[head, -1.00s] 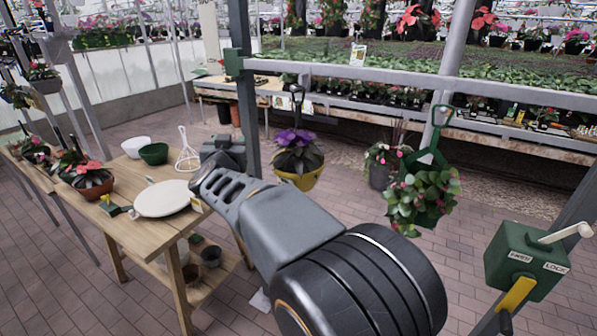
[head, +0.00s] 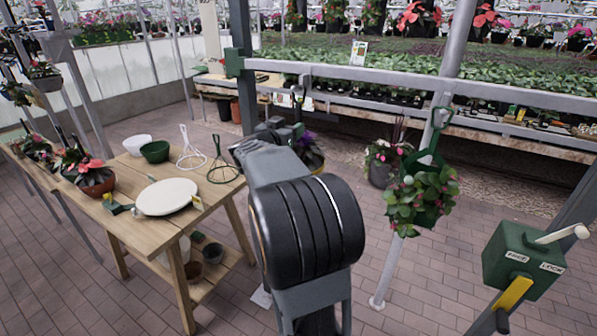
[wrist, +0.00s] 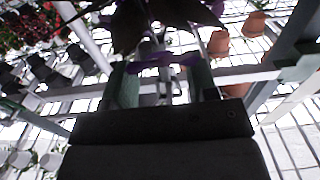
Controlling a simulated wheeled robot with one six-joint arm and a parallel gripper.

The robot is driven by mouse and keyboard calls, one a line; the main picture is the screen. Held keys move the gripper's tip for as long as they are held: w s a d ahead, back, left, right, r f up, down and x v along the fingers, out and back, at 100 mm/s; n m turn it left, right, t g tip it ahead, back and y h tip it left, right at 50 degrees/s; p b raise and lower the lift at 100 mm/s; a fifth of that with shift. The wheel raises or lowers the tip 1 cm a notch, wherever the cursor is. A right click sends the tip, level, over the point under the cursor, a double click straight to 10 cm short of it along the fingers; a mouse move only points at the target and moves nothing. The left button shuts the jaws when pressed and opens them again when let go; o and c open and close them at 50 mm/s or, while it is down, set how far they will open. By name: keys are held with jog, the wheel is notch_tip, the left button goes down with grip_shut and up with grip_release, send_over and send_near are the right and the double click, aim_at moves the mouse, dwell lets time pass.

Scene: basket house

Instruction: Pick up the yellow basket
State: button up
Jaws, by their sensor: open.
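The yellow basket (head: 318,170) hangs near the middle of the head view. It is mostly hidden behind my arm, with a sliver of its yellow side showing under purple flowers and dark leaves (head: 309,153). In the wrist view, my gripper (wrist: 163,82) is open, with one finger on each side. Dark leaves (wrist: 150,22) and purple petals hang close in front of it. A thin metal-looking part shows between the fingers, and I cannot tell what it is. The yellow body is not visible in the wrist view. In the head view, the fingertips are hidden at the plant.
A wooden table (head: 150,232) at left bears a white plate (head: 167,196), bowls and wire stands. A green hanging basket (head: 427,215) is at right, near a green crank box (head: 522,262). A post (head: 243,75) and rail (head: 400,82) stand behind. Paved floor is open in front.

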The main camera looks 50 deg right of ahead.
aim_at(297, 122)
jog(key=shift+p+x, duration=0.6)
jog(key=shift+x, duration=2.05)
jog(key=shift+r, duration=0.15)
jog(key=shift+c, duration=0.4)
jog(key=shift+s, duration=0.1)
grip_shut()
